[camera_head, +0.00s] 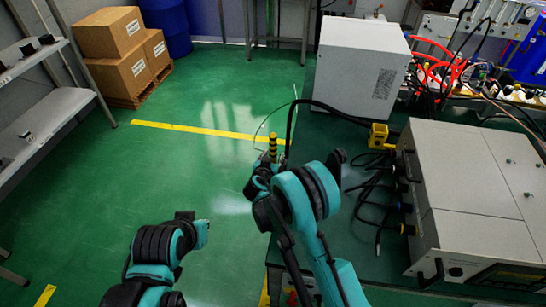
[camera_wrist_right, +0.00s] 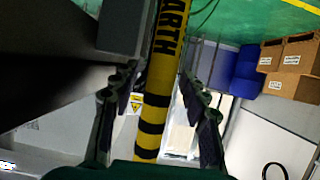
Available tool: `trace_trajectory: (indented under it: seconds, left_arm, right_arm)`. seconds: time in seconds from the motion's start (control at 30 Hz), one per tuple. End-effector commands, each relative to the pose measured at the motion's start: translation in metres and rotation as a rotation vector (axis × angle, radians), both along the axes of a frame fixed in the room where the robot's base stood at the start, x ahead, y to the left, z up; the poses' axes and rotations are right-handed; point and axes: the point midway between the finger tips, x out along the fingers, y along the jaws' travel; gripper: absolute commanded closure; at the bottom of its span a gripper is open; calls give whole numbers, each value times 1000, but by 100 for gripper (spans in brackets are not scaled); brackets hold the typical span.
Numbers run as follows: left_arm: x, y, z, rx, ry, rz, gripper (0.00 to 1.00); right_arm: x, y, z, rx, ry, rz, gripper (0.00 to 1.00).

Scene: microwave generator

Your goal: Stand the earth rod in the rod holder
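The earth rod (camera_head: 273,147) is a yellow rod with black bands; its upper end shows just above my right gripper (camera_head: 264,172) in the head view. In the right wrist view the rod (camera_wrist_right: 165,60), lettered "ARTH", runs between the two fingers of my right gripper (camera_wrist_right: 162,95). Gaps show on both sides of the rod, so the fingers are open around it. The rod's lower part is hidden in the head view. A yellow block (camera_head: 380,137), apparently the rod holder, stands on the green table. My left gripper (camera_head: 195,227) is low at left, its fingers unclear.
A white cabinet (camera_head: 361,66) stands behind the yellow block. A grey instrument (camera_head: 472,187) fills the table's right side. Black cables (camera_head: 374,185) lie between them, and one cable arches near the rod. Boxes (camera_head: 117,45) and shelves (camera_head: 38,122) stand left; the floor between is clear.

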Motion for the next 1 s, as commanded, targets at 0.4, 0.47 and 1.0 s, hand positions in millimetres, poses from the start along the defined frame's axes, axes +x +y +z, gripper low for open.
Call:
trace_trajectory:
  seconds: [0.4,0.47,1.0]
  left_arm:
    - [0,0,0,0,0,0,100]
    - [0,0,0,0,0,0,100]
    - [0,0,0,0,0,0,100]
  right_arm:
    - [-13,4,5,1,0,2,53]
    - [-22,6,10,0,0,2,53]
    - [-106,25,44,0,0,0,53]
